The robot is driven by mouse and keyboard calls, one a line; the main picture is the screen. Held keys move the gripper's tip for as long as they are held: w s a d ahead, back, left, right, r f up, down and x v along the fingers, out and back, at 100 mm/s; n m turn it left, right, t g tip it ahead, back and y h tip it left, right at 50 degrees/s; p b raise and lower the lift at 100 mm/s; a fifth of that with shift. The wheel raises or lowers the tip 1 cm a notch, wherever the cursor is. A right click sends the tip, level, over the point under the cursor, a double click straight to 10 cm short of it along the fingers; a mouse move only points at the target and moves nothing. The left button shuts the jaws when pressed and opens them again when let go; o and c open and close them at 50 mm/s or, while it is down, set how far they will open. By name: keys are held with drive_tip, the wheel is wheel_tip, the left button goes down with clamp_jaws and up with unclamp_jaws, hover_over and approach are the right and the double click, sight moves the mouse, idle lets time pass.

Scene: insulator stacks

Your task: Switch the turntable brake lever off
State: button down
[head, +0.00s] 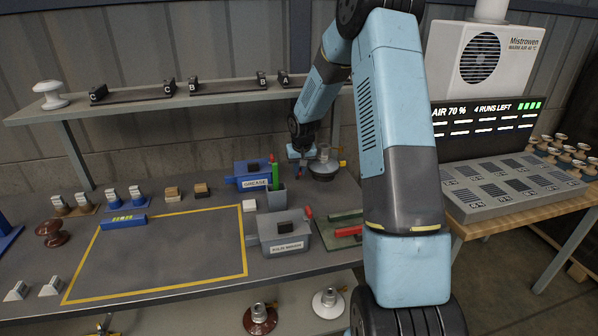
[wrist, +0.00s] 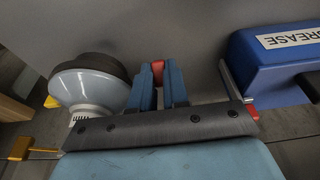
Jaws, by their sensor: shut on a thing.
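My gripper (wrist: 158,88) has its two blue fingers closed around a small red piece (wrist: 158,73), which looks like the grip of the turntable brake lever; only its end shows between the fingers. In the head view my gripper (head: 300,154) is low over the back of the bench, just left of the turntable (head: 323,171). A pale grey insulator piece stands on the turntable; in the wrist view a pale bowl-shaped insulator piece (wrist: 88,88) is left of the fingers. The lever's base and its on or off position are hidden.
The blue grease box (head: 252,174) with its red handle is left of the gripper, and close on the right in the wrist view (wrist: 285,55). A grey box (head: 283,233) and a green-red fixture (head: 340,229) stand in front. The yellow-outlined area (head: 170,260) is mostly clear.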

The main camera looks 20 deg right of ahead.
drive_tip(key=c, duration=1.1)
unclamp_jaws()
drive_tip(key=shift+s+r, duration=0.15)
drive_tip(key=shift+r, duration=0.4)
drive_tip(key=s, duration=0.8)
drive_tip(key=s+a, duration=0.1)
drive_tip(key=s, duration=0.3)
drive_tip(key=shift+a, duration=0.1)
drive_tip(key=shift+w, duration=0.1)
